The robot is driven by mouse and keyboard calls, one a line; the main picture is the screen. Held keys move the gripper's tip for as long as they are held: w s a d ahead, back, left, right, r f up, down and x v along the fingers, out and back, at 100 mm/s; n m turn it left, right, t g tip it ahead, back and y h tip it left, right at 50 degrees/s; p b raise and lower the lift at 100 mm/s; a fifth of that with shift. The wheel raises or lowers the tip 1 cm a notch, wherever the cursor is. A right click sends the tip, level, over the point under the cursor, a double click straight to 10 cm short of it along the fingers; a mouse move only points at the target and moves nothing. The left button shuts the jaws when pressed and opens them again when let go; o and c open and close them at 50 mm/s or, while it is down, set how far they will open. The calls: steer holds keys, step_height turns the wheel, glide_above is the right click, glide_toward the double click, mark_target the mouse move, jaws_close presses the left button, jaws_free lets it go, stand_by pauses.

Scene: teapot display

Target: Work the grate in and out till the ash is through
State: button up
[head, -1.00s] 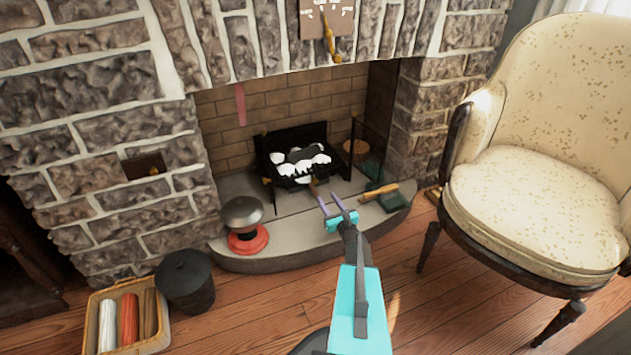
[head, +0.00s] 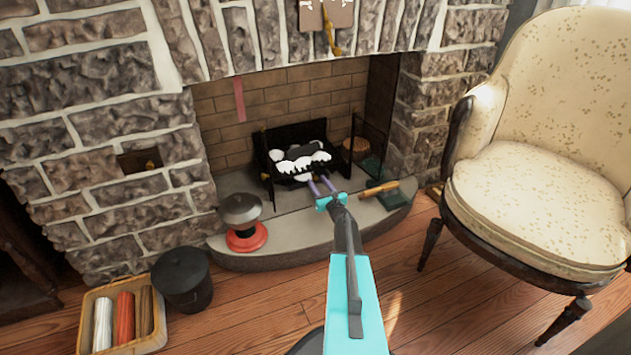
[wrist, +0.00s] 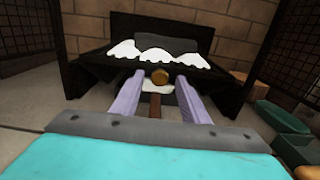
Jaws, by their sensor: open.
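The black fire grate (head: 290,134) stands in the fireplace and fills the upper middle of the wrist view (wrist: 160,27). White ash (head: 303,160) with jagged edges lies in it around a dark log (wrist: 166,45). A brass-coloured knob (wrist: 160,76) shows at the grate's lower front. My gripper (head: 319,186) is open in front of the grate. In the wrist view its two purple fingers (wrist: 160,88) point at the grate, with the knob between their tips; I cannot tell whether they touch it. A pale patch (wrist: 157,88) and a brown strip (wrist: 155,105) show below the knob.
A red-based pot with a grey lid (head: 240,218) stands on the hearth at left. A black bucket (head: 183,281) and a basket (head: 157,344) stand on the floor. A cream chair (head: 530,200) is at right.

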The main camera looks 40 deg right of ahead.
mark_target(315, 178)
steer(key=shift+b+x, duration=0.45)
steer(key=shift+x, duration=1.55)
steer(key=shift+c, duration=0.5)
jaws_close()
